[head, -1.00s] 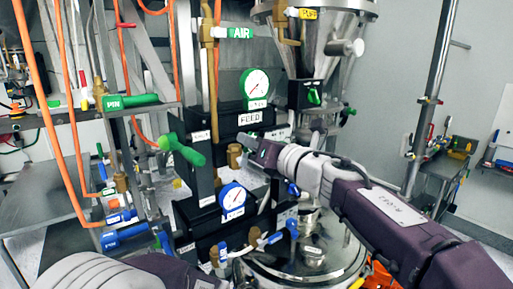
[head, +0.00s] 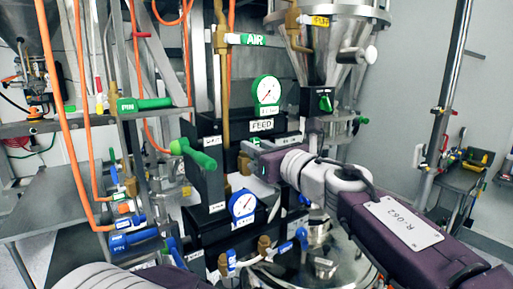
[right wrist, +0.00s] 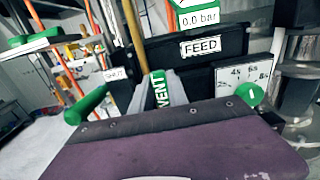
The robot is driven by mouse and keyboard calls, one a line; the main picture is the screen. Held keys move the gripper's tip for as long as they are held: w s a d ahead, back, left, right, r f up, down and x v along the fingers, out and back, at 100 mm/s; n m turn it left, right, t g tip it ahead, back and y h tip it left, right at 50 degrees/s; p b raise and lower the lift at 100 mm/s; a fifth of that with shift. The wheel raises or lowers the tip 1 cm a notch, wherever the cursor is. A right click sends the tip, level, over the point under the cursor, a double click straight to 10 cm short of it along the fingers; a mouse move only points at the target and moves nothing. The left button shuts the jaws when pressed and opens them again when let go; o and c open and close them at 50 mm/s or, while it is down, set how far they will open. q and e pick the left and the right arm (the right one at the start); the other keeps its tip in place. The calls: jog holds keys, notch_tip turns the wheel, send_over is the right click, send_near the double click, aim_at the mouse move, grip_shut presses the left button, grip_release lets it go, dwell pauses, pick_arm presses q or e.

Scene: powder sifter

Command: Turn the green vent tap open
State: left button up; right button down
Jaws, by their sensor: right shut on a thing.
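The green vent tap (right wrist: 160,88), with white letters VENT on its handle, shows in the right wrist view just below the FEED plate. My right gripper (right wrist: 162,90) is shut on this handle, one grey finger on each side. In the head view my right gripper (head: 248,160) reaches in from the right to just below the FEED plate (head: 262,125); there its own body largely hides the tap. A SHUT label (right wrist: 116,74) is left of the tap. My left gripper is out of view; only part of my left arm shows at the bottom left.
A green-rimmed gauge (head: 267,90) stands above the FEED plate and a blue-rimmed gauge (head: 242,204) below. A green handle (head: 193,153) sticks out at the left. Blue-handled valves (head: 280,250) stand below. A steel hopper (head: 330,60) is behind; orange hoses hang at the left.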

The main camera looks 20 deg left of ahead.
jog(key=shift+a+f, duration=0.1)
jog(key=shift+f, duration=0.25)
jog(key=c, duration=1.3)
grip_release()
jog(key=shift+w+a+r, duration=0.1)
jog(key=b+v, duration=0.2)
jog(key=v, duration=0.7)
jog(key=shift+b, duration=0.3)
